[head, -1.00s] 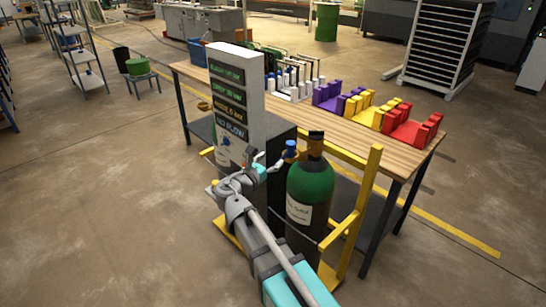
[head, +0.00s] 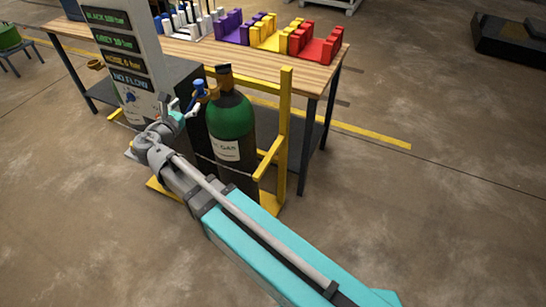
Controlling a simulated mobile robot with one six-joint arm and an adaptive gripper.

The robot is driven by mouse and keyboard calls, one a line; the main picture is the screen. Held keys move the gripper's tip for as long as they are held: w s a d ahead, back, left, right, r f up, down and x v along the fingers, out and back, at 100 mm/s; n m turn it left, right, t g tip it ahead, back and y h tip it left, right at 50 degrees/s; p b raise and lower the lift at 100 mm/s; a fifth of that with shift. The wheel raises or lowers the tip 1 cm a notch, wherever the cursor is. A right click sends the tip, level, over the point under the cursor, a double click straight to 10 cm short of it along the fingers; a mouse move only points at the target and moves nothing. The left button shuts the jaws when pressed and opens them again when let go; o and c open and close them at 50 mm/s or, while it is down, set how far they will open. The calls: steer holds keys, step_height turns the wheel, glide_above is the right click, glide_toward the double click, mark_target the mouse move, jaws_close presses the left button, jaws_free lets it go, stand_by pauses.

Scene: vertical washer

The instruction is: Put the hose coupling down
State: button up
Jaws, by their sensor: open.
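My gripper (head: 183,109) is open, at the end of my grey and teal arm. That fitting is beside the neck of a dark gas cylinder (head: 232,117) with a green shoulder and a white label. I cannot make out a separate hose coupling. The fitting may be part of it or a valve. I cannot tell whether the fingers touch anything.
A grey panel (head: 123,50) with lit readouts stands left of the cylinder. A yellow frame (head: 284,130) stands at the cylinder's right. Behind is a wooden table (head: 300,70) with purple, yellow and red block holders (head: 318,48).

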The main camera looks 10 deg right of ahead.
steer(key=s+d+f+m+g, duration=0.2)
steer(key=d+f+m+g, duration=0.25)
steer(key=d+m, duration=0.35)
steer(key=s+d+f+m+g, duration=0.2)
steer(key=d+f+m+g, duration=0.3)
steer(key=d, duration=0.6)
steer(key=s+d+f+m+g+y, duration=0.3)
steer(key=s+f+m+y, duration=0.1)
steer(key=m, duration=0.4)
steer(key=s+d+f+m+g+y, duration=0.3)
steer(key=s+d+f+m+y, duration=0.1)
steer(key=s+m, duration=0.3)
steer(key=shift+s+d+f+m+y, duration=0.2)
steer(key=shift+d+m+y, duration=0.1)
steer(key=shift+m, duration=0.5)
steer(key=shift+w+r, duration=0.1)
steer(key=shift+r+p, duration=0.8)
steer(key=shift+p, duration=0.1)
